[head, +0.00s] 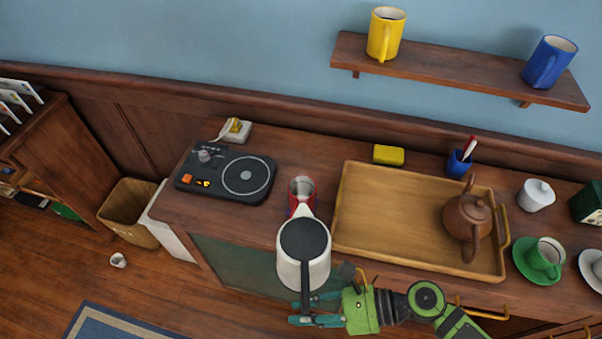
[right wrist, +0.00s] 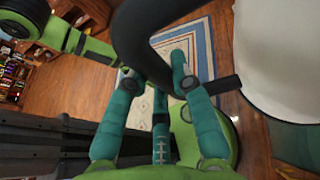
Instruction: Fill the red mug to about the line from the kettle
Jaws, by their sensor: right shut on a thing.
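The white kettle (head: 290,272) with a black lid is held at the counter's front edge, its spout toward the red mug (head: 291,207). The mug stands on the counter just behind the spout, which hides part of it. Its line and fill level cannot be made out. My right gripper (head: 307,308) is shut on the kettle's black handle (head: 306,278). In the right wrist view the teal fingers (right wrist: 158,88) are around the dark handle (right wrist: 135,35), with the white kettle body (right wrist: 280,50) at right. My left gripper is not in view.
A wooden tray (head: 385,235) with a brown teapot (head: 467,216) stands right of the mug. A turntable-like black device (head: 228,176) is at left. A yellow sponge (head: 388,154) lies behind the tray. Yellow (head: 385,37) and blue mugs (head: 548,62) are on the shelf.

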